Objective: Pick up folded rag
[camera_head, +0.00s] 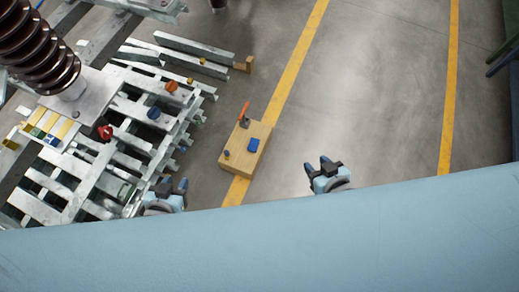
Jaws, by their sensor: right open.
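A small blue block-like item (253,145), which looks like the folded rag, lies on top of a wooden box (232,163) on the floor in the head view. My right gripper (318,164) is open and empty, to the right of the box and apart from it. My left gripper (175,185) is to the left of the box, near the metal frames, and looks open and empty. A broad light-blue surface along the bottom hides most of both arms.
Metal frames (130,150) with coloured knobs and a brown ribbed insulator (38,42) fill the left. Yellow lines (300,52) mark the floor. The floor at right is clear.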

